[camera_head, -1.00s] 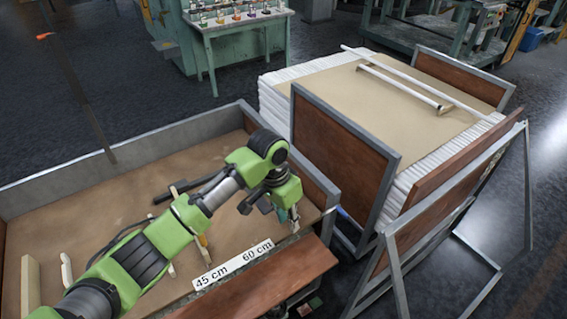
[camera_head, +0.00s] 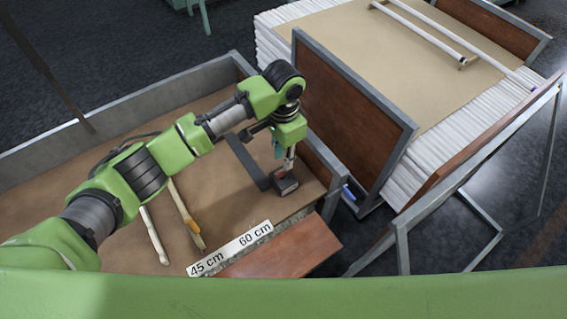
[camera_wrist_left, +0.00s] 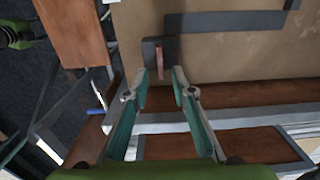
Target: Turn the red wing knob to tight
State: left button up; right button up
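The wing knob (camera_wrist_left: 158,58) shows in the left wrist view as a small reddish upright piece on a dark block (camera_wrist_left: 168,45) at the end of a dark flat bar (camera_wrist_left: 230,20). In the head view the dark block (camera_head: 286,186) sits near the tray's right end, and the knob is too small to make out clearly. My left gripper (camera_head: 288,166) is above the block, pointing down. In the left wrist view its two fingers (camera_wrist_left: 160,82) are apart, with the knob just beyond the gap between the tips and nothing between them. My right gripper is not in view.
A white scale strip (camera_head: 230,249) marked 45 cm and 60 cm lies along the tray's front edge. Tan and white sticks (camera_head: 187,213) lie left of it. The tray's grey rim (camera_head: 325,165) and a framed brown panel (camera_head: 345,115) stand close right of my gripper.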

aim_at(283, 173)
pick_arm(q)
notch_tip(283, 173, down, 4)
jog(key=shift+f, duration=0.55)
grip_shut()
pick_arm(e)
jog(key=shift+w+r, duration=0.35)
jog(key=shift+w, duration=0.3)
